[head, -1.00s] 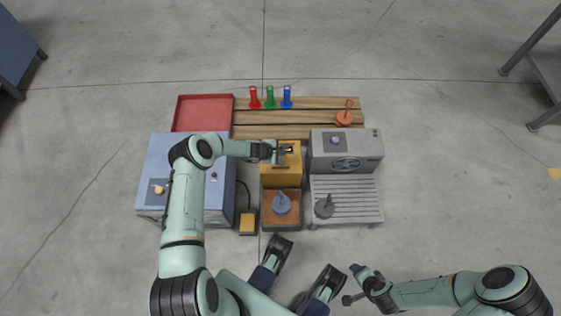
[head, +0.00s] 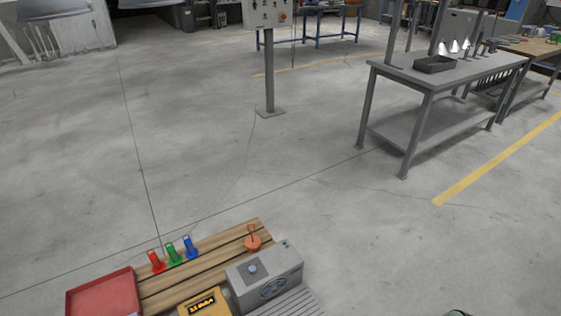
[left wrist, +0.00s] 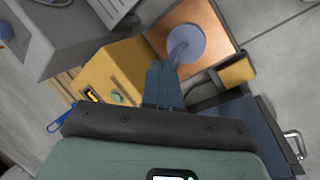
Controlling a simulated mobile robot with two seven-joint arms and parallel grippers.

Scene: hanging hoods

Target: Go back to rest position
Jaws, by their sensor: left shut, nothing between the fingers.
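My left gripper (left wrist: 163,85) shows in the left wrist view with its dark fingers together and nothing between them. It is above the bench, between the yellow box (left wrist: 128,62) and a grey-blue round piece with a handle (left wrist: 190,42) on a brown wooden plate (left wrist: 218,22). I cannot tell whether the fingertips touch anything. In the head view neither gripper is visible; only a small green piece, perhaps of my arm, shows at the bottom edge.
The wooden slatted bench top (head: 216,256) holds a red tray (head: 103,294), red (head: 155,262), green (head: 173,255) and blue (head: 190,248) pieces, an orange piece (head: 253,242) and a grey machine (head: 265,277). A grey table (head: 440,78) stands at right. Open floor lies between.

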